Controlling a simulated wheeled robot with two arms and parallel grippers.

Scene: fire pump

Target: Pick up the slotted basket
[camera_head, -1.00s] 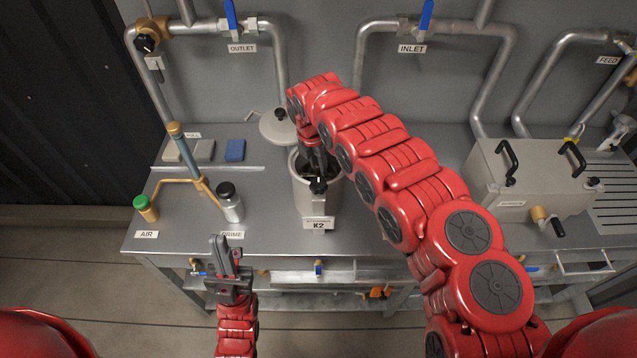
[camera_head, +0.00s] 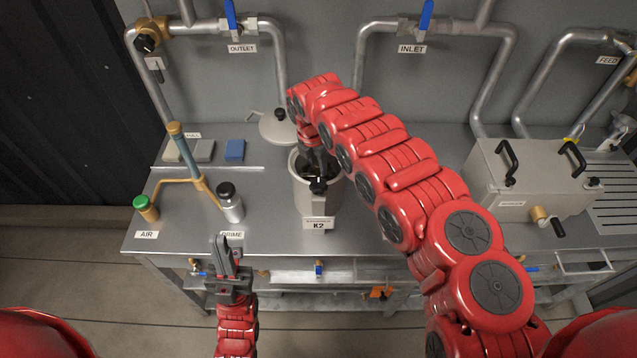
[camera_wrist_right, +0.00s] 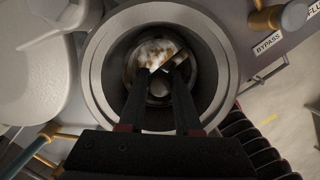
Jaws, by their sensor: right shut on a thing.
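The slotted basket (camera_wrist_right: 150,50) sits down inside the open grey K2 pot (camera_head: 311,198), with pale and brownish matter in it; its slots cannot be made out. My right gripper (camera_wrist_right: 162,70) reaches down into the pot and is shut on the basket at a thin bar across its middle. In the head view my right arm and the pot's wall hide most of the basket. My left gripper (camera_head: 226,256) is apart from everything, in front of the bench's front edge; its finger gap is unclear.
The pot's round lid (camera_head: 276,128) lies behind it on the bench (camera_head: 270,215). A dark-capped bottle (camera_head: 230,203) and brass piping (camera_head: 187,181) stand left. A steel box (camera_head: 515,190) with black handles stands right. Pipes run along the back wall.

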